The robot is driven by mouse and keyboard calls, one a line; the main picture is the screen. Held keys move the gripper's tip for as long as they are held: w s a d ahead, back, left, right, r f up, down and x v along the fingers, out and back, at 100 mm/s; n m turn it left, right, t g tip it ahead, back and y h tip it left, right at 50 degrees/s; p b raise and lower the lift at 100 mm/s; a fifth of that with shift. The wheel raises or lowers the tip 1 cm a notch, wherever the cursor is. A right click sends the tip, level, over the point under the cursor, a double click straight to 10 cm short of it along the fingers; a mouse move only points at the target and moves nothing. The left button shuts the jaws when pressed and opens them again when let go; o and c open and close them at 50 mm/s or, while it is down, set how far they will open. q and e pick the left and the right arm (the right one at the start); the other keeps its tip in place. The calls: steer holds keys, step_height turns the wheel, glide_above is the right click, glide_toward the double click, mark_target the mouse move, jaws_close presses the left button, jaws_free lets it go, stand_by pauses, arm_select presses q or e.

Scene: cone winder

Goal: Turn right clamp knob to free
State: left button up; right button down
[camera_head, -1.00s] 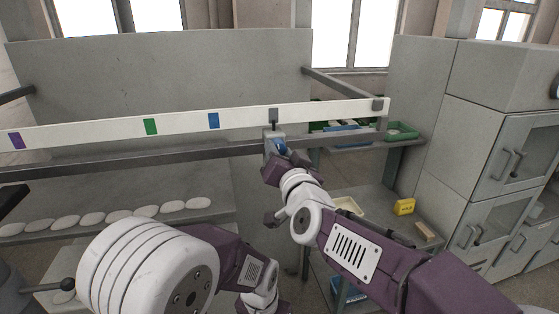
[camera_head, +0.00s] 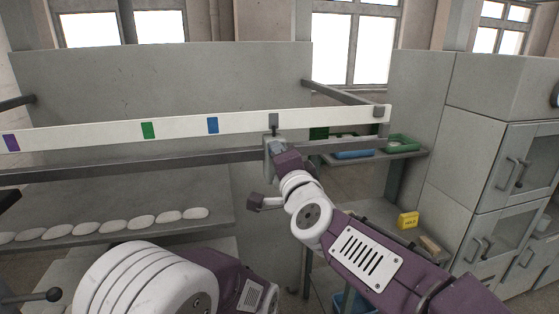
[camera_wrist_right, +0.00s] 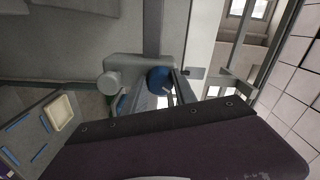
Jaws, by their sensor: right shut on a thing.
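The right clamp (camera_head: 268,148) is a grey block on the dark rail, below a dark pointer on the white scale bar. Its round blue knob (camera_wrist_right: 159,79) shows in the right wrist view beside a grey cylindrical part of the clamp; in the head view the knob is hidden behind my right gripper. My right gripper (camera_head: 279,149) is at the clamp's right side and is shut on the knob. In the right wrist view, its fingers (camera_wrist_right: 172,88) reach up to the knob, partly hidden by the purple gripper body.
The white bar (camera_head: 180,127) carries purple, green and blue marks. Pale oval pieces (camera_head: 141,223) line a grey shelf at left. A side shelf holds a green tray (camera_head: 402,143) and a blue one (camera_head: 353,154). A yellow block (camera_head: 408,220) sits lower right. Grey cabinets stand at right.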

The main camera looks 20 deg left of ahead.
steer(key=shift+m, duration=0.4)
steer(key=c, duration=1)
jaws_free()
steer(key=b+v, duration=0.2)
steer(key=v, duration=0.7)
